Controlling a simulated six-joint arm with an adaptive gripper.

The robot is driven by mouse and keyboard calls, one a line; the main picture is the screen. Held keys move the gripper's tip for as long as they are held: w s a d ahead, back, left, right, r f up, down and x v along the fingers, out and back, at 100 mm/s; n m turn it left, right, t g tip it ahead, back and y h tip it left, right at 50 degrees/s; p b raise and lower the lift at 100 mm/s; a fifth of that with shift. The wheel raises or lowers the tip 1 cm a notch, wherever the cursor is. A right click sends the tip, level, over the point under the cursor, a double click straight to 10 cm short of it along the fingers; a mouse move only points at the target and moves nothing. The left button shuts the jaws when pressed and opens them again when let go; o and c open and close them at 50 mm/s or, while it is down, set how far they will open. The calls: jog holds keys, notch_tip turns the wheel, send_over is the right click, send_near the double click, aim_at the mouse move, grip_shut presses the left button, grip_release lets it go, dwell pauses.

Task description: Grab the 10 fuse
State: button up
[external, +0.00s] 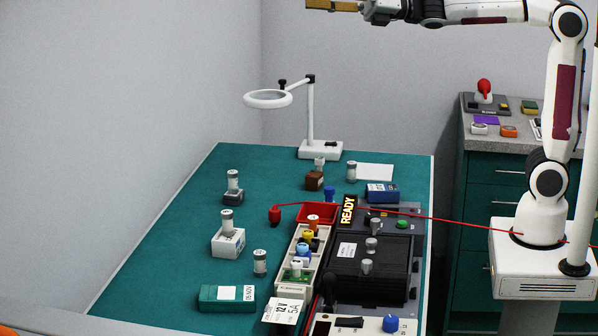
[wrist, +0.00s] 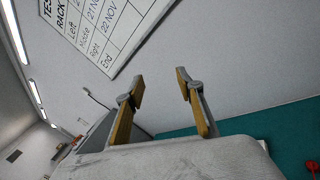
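Several pale cylindrical fuses with metal caps stand on the green bench in the external view. One (external: 232,181) stands on a dark block, and one (external: 227,218) on a white box. Another (external: 260,262) stands directly on the bench, and one more (external: 351,171) stands near the lamp base. Their ratings are too small to read, so I cannot tell which is the 10 fuse. My gripper (external: 335,5) is high above the bench at the top edge, far from the fuses. In the wrist view my gripper (wrist: 160,80) has its fingers apart with nothing between them.
A ring lamp (external: 310,115) stands at the back. A beige rack (external: 283,277) with coloured parts and a black unit (external: 371,268) with knobs fill the right side. A red cable (external: 460,221) crosses the bench. A green box (external: 227,298) lies at the front. The bench's left strip is clear.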

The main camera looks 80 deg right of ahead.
jog(key=w+a+f+n+g+y, duration=0.3)
jog(key=w+a+f+n+g, duration=0.2)
jog(key=f+n, duration=0.35)
jog(key=w+a+f+n+g+y, duration=0.3)
jog(key=w+a+f+n+g, duration=0.15)
jog(key=f+n, duration=0.4)
jog(key=n+g, duration=0.2)
jog(key=g, duration=0.5)
send_near(262, 259)
jog(key=shift+w+d+f, duration=0.2)
jog(key=shift+w+f, duration=0.1)
jog(key=shift+f, duration=0.3)
jog(key=shift+w+d+f, duration=0.15)
jog(key=shift+w+f, duration=0.1)
jog(key=shift+f, duration=0.35)
jog(key=shift+x, duration=1.3)
jog(key=shift+x, duration=2.6)
